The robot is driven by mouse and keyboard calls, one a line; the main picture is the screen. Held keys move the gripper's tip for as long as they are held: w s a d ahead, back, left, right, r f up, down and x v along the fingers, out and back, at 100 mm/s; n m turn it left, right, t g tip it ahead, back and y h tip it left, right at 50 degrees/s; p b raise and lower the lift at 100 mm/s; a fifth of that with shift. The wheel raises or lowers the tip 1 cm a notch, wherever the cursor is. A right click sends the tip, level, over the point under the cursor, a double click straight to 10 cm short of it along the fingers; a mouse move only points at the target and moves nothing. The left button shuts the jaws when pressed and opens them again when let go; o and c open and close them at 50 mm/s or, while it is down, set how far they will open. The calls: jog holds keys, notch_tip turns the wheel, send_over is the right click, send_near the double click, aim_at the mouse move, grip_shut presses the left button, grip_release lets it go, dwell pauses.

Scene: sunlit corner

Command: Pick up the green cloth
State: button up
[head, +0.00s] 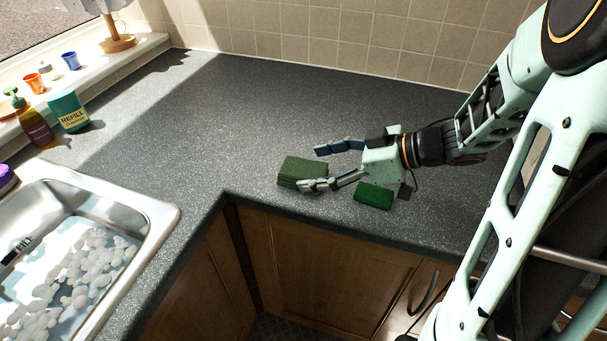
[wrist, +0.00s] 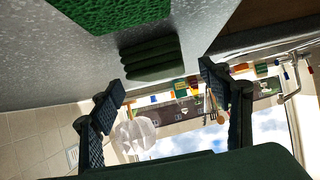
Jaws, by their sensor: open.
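A dark green folded cloth (head: 300,169) lies on the grey counter, left of my gripper in the head view. In the wrist view the cloth (wrist: 150,58) shows stacked layers, beyond and above the gap between the fingers. My gripper (head: 310,168) is open and low over the counter, its fingers pointing left toward the cloth. The lower finger overlaps the cloth's near right corner in the head view; I cannot tell whether it touches. Nothing is between the fingers in the wrist view (wrist: 160,82).
A bright green textured block (head: 374,194) lies near the counter's front edge, just below my gripper; it also shows in the wrist view (wrist: 105,12). A metal sink (head: 160,215) is at left, with bottles (head: 70,112) behind it. The back counter is clear.

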aim_at(305, 168)
jog(key=x, duration=0.3)
jog(key=shift+a+f+b, duration=0.1)
jog(key=shift+a+b, duration=0.2)
jog(key=shift+b, duration=0.05)
jog(key=c, duration=1.3)
jog(key=shift+c, duration=0.2)
